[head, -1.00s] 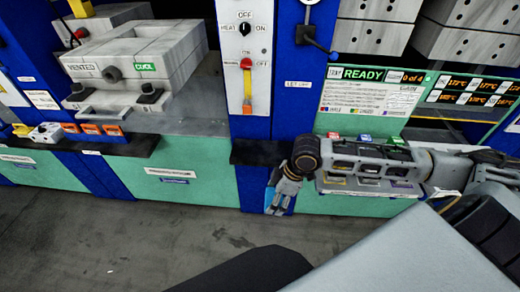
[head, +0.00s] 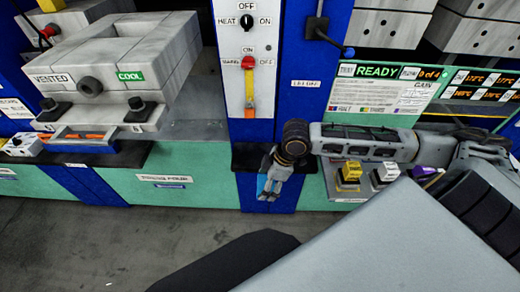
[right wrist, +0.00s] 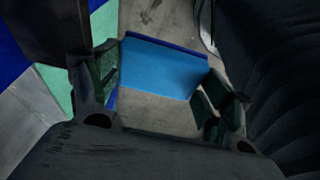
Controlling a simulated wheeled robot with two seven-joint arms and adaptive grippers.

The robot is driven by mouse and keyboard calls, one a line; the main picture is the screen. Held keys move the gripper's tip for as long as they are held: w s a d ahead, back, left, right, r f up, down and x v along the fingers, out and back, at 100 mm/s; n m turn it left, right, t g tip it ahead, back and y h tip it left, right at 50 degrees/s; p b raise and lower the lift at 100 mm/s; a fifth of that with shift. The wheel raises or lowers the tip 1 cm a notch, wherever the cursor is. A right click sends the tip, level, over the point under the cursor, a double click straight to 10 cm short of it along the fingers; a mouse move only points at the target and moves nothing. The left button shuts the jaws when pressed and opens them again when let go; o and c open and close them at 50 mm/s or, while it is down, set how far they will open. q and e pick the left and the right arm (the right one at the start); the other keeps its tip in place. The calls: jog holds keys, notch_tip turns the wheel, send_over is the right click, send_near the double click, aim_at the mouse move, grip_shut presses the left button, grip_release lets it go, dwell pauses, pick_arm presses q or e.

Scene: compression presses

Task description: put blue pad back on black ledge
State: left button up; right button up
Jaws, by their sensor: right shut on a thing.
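The blue pad (right wrist: 165,68) lies between the fingers of my right gripper (right wrist: 157,92), which is shut on it. In the head view the right gripper (head: 270,187) points down in front of the blue post, with slivers of light blue at its fingers. The black ledge (head: 245,158) juts from the blue post below the switch panel. The gripper overlaps the ledge's right part in the picture; I cannot tell the gap between pad and ledge. The left gripper is not in view.
A press with a grey block (head: 105,70) and a dark front shelf (head: 105,155) stands left. Right of the post are a green READY panel (head: 385,92) and a console with a yellow button (head: 350,172), partly behind my right arm. Open grey floor (head: 90,235) lies in front.

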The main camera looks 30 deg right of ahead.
jog(key=shift+w, duration=0.55)
jog(key=shift+w+d, duration=0.25)
jog(key=shift+w, duration=0.05)
jog(key=w+d, duration=0.3)
jog(key=w, duration=0.2)
jog(key=w+d+f, duration=0.1)
jog(key=w+d, duration=0.2)
jog(key=w, duration=0.2)
jog(key=w+d+f, duration=0.1)
jog(key=w+d, duration=0.2)
jog(key=w, duration=0.2)
jog(key=shift+w+d+p, duration=0.35)
jog(key=shift+w, duration=0.05)
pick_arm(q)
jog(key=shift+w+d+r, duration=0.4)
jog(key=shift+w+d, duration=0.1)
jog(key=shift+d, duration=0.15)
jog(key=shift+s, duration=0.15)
